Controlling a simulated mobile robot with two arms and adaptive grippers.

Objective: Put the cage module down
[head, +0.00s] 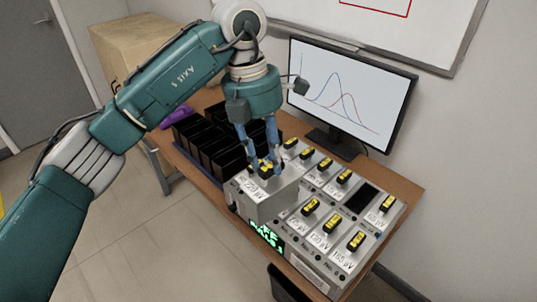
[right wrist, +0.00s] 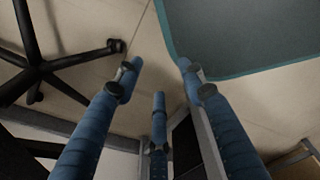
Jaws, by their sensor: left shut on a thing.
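The cage module (head: 262,206) is a grey block with a white label reading about 220 µV and a yellow-and-black handle on top. My left gripper (head: 264,166) is shut on this handle from above. The module hangs over the front left part of the grey instrument rack (head: 304,262), hiding what lies below it; I cannot tell its exact height. The rack holds several similar modules with yellow handles. A dark empty slot (head: 362,198) shows at its back right. My right gripper (right wrist: 159,78) is open and empty in the right wrist view, its fingers spread over the floor.
Black bins (head: 205,143) stand left of the rack on the wooden table (head: 402,186). A monitor (head: 350,92) with two curves stands behind the rack. A purple object (head: 174,114) lies at the left edge. A chair base (right wrist: 40,68) is below the right wrist.

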